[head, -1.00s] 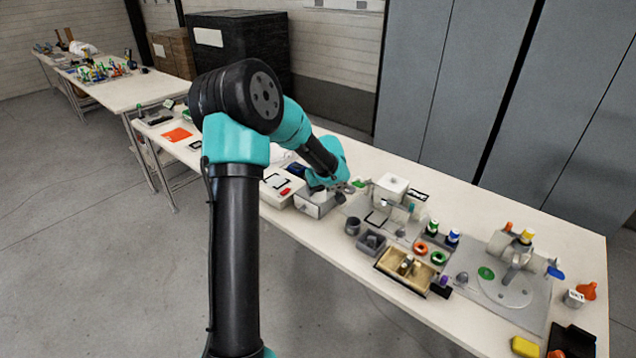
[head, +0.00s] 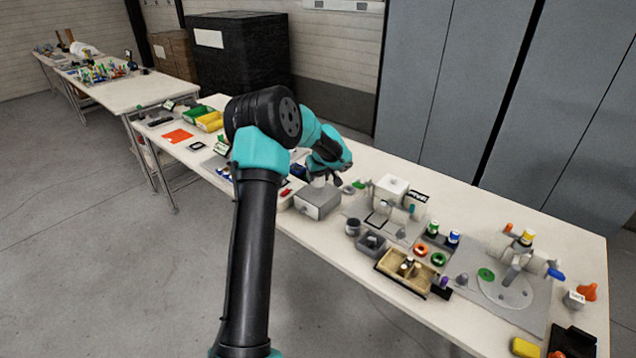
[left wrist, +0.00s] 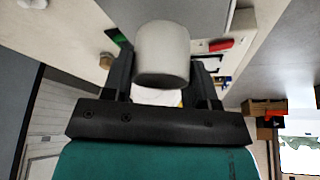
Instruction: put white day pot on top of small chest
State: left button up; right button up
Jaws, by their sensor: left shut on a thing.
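My left gripper (head: 322,177) is shut on the white day pot (left wrist: 163,50), which sits between the two fingers in the left wrist view. In the head view the pot shows small and pale just under the fingers, directly over the small chest (head: 318,204). The chest is a light grey box with a knob on its front. I cannot tell whether the pot's base touches the chest top or hangs slightly above it. My right gripper is not in view.
Right of the chest stand a dark grey cup (head: 353,226), a grey bin (head: 371,243) and a white box (head: 391,187) on a grey plate. A wooden tray (head: 408,270) lies at the front edge. Green and yellow bins (head: 209,121) stand at the far left.

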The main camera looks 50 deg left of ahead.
aim_at(318, 182)
pick_arm(q)
jog(key=shift+f, duration=1.7)
jog(key=shift+f, duration=0.1)
jog(key=o, duration=0.9)
jog(key=v, duration=1.2)
